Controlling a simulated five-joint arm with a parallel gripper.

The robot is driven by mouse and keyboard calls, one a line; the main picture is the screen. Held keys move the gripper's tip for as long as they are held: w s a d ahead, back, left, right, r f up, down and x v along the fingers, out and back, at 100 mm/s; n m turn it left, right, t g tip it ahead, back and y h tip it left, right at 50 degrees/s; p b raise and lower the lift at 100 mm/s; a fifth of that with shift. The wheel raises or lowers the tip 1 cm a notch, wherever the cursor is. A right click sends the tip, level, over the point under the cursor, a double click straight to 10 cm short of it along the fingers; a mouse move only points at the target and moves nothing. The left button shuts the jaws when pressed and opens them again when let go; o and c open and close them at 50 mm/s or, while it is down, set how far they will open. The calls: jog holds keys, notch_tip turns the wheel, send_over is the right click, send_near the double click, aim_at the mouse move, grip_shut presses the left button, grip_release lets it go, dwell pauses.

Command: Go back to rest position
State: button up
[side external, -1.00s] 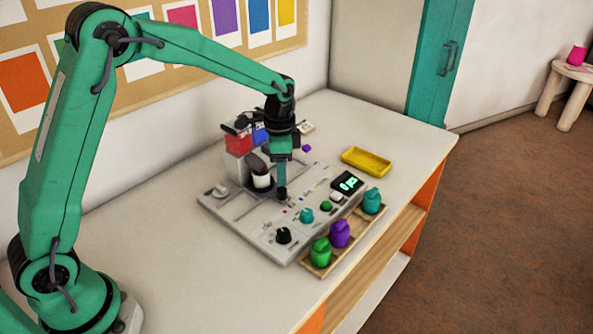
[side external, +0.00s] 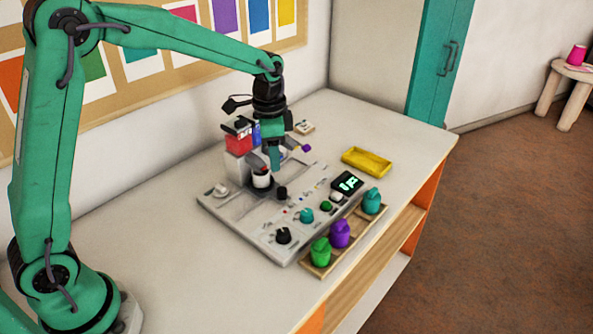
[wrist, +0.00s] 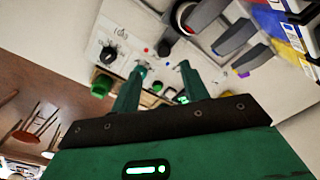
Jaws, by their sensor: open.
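My gripper (side external: 275,160) hangs above the back part of the grey control board (side external: 228,208), fingers pointing down and clear of the board. In the wrist view its two green fingers (wrist: 161,78) are apart with nothing held between them. A black knob (side external: 282,192) stands on the board just below and right of the fingertips. Another black knob (side external: 283,235) and a teal knob (side external: 306,215) sit nearer the front edge, by a lit display (side external: 347,183).
A wooden tray (side external: 318,268) holds green, purple and teal pieces along the board's front. A yellow tray (side external: 367,161) lies at right. The table's right end is clear.

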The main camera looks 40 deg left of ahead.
jog(key=s+a+r+n+t, duration=0.2)
jog(key=s+r+n, duration=0.2)
jog(key=s+r, duration=0.6)
jog(key=s+n+t, duration=0.3)
jog(key=s+n, duration=0.1)
jog(key=s, duration=1)
jog(key=shift+s+a+f, duration=0.2)
jog(key=shift+s+a, duration=0.05)
jog(key=shift+a, duration=0.2)
dwell(0.4)
